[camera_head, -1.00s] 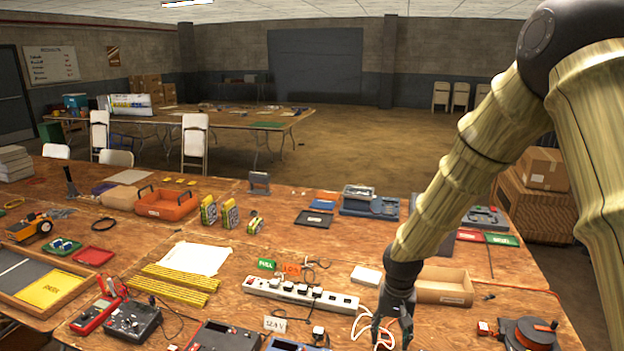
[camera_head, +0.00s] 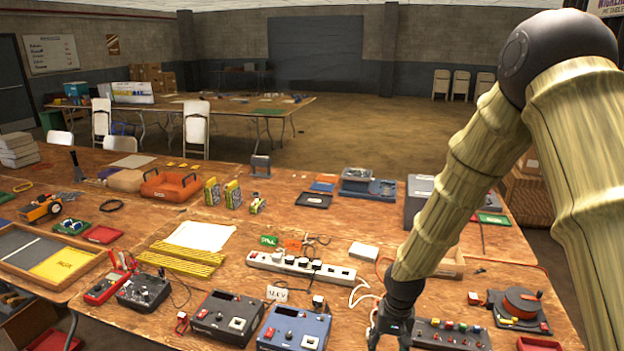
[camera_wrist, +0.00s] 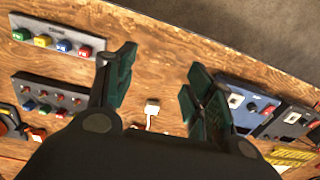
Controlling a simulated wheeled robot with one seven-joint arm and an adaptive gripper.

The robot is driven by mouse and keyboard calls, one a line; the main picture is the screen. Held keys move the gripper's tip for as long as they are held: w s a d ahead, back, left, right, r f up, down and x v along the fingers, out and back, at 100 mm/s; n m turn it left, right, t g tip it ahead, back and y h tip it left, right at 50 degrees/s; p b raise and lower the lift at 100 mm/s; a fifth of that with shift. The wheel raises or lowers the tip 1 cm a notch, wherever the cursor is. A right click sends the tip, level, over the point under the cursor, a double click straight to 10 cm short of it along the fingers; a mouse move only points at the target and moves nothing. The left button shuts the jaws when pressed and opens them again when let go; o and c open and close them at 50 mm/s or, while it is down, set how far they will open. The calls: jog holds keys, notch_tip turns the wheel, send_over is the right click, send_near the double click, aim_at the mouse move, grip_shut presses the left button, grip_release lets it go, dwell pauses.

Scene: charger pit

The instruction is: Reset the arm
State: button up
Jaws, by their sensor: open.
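My gripper (camera_head: 391,331) is at the front edge of the wooden table, at the lower middle right of the head view, with its fingers pointing down. In the wrist view my gripper (camera_wrist: 157,88) shows two dark green fingers spread apart with nothing held between them. Below the gap, a small white plug (camera_wrist: 152,107) with a cable lies on the table. It is apart from the fingers. My arm crosses the right side of the head view and hides part of the table behind it.
A white power strip (camera_head: 300,266) lies left of my gripper. A blue device (camera_head: 294,328) and a dark device (camera_head: 227,318) stand at the front edge. A button panel (camera_head: 450,334) sits just right of my gripper. Another button panel (camera_wrist: 58,38) shows at upper left in the wrist view.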

jog(key=s+f+b, duration=0.4)
jog(key=s+f, duration=1)
jog(key=f, duration=0.4)
jog(key=s+d+f+n+b, duration=0.1)
jog(key=s+d+f+b, duration=0.1)
jog(key=s+f, duration=0.4)
jog(key=s+d+f+n+b, duration=0.1)
jog(key=s+f, duration=0.5)
jog(key=s, duration=0.7)
jog(key=shift+d+b, duration=0.4)
jog(key=shift+b, duration=0.35)
